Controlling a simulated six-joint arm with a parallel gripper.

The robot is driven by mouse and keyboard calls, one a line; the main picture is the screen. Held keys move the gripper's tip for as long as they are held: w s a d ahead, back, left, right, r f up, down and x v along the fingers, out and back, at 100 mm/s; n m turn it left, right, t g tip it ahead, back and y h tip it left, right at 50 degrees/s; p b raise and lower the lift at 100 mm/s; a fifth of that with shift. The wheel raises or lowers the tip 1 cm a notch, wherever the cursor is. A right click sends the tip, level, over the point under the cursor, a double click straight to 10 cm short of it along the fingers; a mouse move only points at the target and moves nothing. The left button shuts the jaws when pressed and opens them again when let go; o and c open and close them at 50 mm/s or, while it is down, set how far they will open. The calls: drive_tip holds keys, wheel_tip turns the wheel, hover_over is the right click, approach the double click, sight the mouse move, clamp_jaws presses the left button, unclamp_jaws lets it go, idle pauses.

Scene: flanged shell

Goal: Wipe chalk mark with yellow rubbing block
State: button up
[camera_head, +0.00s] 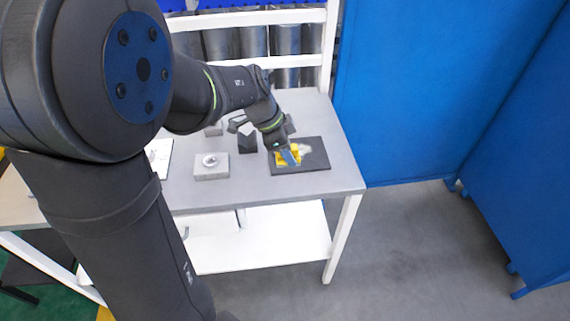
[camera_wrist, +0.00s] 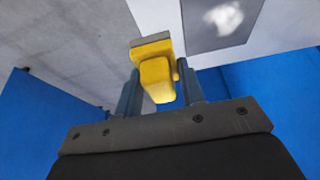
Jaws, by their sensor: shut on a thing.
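A dark flat board (camera_head: 318,163) lies near the right end of the grey table, with a pale, smudgy chalk mark (camera_head: 304,148) on it. The wrist view shows the chalk mark (camera_wrist: 223,18) and part of the board (camera_wrist: 197,38) at the upper right. The yellow rubbing block (camera_head: 281,160) is at the board's left part. In the wrist view, the yellow block (camera_wrist: 157,80) has a grey pad on its far face. My gripper (camera_wrist: 159,75) is shut on it, with one finger on each side. I cannot tell whether the pad touches the board.
A grey block with a round metal piece (camera_head: 211,174) stands left of the board. A dark notched block (camera_head: 247,143) stands between them. A white sheet (camera_head: 158,156) lies farther left. Blue panels (camera_head: 440,90) stand beyond the table's right edge.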

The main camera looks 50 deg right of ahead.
drive_tip(key=w+d+f, duration=0.2)
drive_tip(key=w+d, duration=0.4)
drive_tip(key=d, duration=0.4)
drive_tip(key=shift+s+a+f, duration=0.1)
drive_tip(key=shift+f, duration=1.6)
drive_tip(key=shift+s+a+f, duration=0.1)
drive_tip(key=shift+f, duration=2.3)
drive_tip(key=shift+s+d+r, duration=0.1)
drive_tip(key=shift+s+d, duration=0.5)
drive_tip(key=shift+d, duration=0.1)
drive_tip(key=shift+c, duration=0.4)
drive_tip(key=shift+s+d, duration=1.9)
drive_tip(key=shift+w+a, duration=2.5)
drive_tip(key=shift+w, duration=0.2)
drive_tip(key=shift+s+d, duration=0.2)
drive_tip(key=shift+d, duration=0.3)
drive_tip(key=shift+s+d, duration=0.15)
drive_tip(key=shift+d, duration=0.3)
drive_tip(key=shift+s+d, duration=1.95)
drive_tip(key=shift+s, duration=0.05)
drive_tip(key=shift+w+a, duration=2.5)
drive_tip(key=shift+w+r, duration=0.1)
approach(319, 150)
drive_tip(key=shift+w+a+r, duration=1.3)
drive_tip(key=shift+w+a, duration=0.4)
drive_tip(key=shift+w, duration=0.05)
